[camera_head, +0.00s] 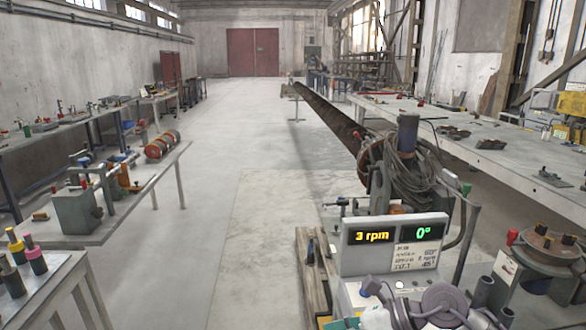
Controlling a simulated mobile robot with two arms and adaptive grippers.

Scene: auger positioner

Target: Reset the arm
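The auger positioner machine stands at the right front. Its display panel (395,243) shows "3 rpm" in yellow and "0°" in green. Behind the panel is a motor-like unit (408,133) with thick coiled cables (405,168). Grey and white rounded parts at the bottom right look like my own arm links and cover the lower console. I cannot make out which part is the arm to reset. No fingers of my left or right gripper show.
A long workbench (480,190) with small parts runs along the right. Benches with tools (110,235) line the left. A round fixture (548,247) stands at the far right, and a wooden pallet (313,265) lies beside the machine. The concrete floor (215,170) between is clear.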

